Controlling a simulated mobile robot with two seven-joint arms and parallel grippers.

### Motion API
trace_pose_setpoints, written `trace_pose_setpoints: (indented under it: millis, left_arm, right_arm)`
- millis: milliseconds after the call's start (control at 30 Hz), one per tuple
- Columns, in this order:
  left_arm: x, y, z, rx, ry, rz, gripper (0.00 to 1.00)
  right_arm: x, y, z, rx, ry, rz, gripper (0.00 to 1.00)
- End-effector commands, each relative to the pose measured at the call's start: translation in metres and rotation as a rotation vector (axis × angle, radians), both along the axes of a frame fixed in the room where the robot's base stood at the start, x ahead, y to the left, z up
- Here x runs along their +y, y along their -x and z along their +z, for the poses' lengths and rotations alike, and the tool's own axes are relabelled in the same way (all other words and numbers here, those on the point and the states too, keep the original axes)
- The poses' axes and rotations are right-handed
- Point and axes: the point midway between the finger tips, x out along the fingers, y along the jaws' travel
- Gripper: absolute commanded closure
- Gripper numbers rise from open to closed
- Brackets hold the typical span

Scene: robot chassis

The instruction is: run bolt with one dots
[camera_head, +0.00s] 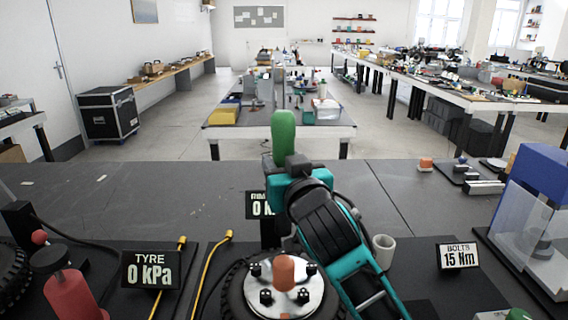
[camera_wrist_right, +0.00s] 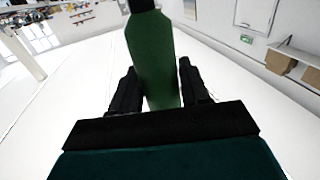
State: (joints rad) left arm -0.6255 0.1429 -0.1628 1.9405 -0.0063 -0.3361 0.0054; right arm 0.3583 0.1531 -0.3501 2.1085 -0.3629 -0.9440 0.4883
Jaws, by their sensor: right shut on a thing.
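My right gripper (camera_head: 287,164) is shut on a green-handled tool (camera_head: 284,132). The handle stands up above the bench, and its lower end is hidden behind the gripper and arm. In the right wrist view the green handle (camera_wrist_right: 152,65) runs between the two black fingers of the gripper (camera_wrist_right: 160,90). A wheel (camera_head: 236,298) lies at the bottom centre with a silver hub (camera_head: 312,290). Several black bolts (camera_head: 266,296) ring an orange post (camera_head: 284,272) on the hub. Dot marks on the bolts are too small to tell. My left gripper is out of view.
A sign (camera_head: 459,256) reads "BOLTS 15 Nm", another (camera_head: 152,269) "TYRE 0 kPa". A partly covered rim sign (camera_head: 257,206) stands behind the wheel. A pale cup (camera_head: 384,250) is right of my arm. A red-handled object (camera_head: 75,292) is at left, a clear-fronted blue box (camera_head: 538,225) at right.

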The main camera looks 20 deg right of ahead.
Motion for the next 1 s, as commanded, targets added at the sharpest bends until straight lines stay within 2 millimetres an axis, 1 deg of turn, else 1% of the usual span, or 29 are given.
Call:
trace_pose_setpoints:
  millis: [33, 200, 300, 600, 800, 1000]
  left_arm:
    - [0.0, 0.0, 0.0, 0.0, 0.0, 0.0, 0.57]
    - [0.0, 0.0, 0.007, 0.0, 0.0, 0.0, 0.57]
    - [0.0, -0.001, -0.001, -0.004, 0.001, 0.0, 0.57]
    - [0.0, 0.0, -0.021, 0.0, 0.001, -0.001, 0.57]
    - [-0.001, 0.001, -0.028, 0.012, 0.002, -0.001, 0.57]
    - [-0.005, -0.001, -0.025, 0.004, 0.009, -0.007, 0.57]
  right_arm:
    - [0.0, 0.0, 0.003, -0.007, -0.001, 0.001, 0.91]
    - [0.0, 0.0, 0.005, -0.006, -0.003, 0.001, 0.91]
    - [0.0, 0.0, -0.008, -0.005, -0.001, 0.0, 0.91]
    - [0.0, 0.0, -0.038, -0.006, -0.001, 0.0, 0.91]
    - [0.0, 0.0, -0.05, -0.006, -0.001, 0.0, 0.91]
    - [0.0, 0.0, -0.054, -0.007, 0.0, 0.0, 0.91]
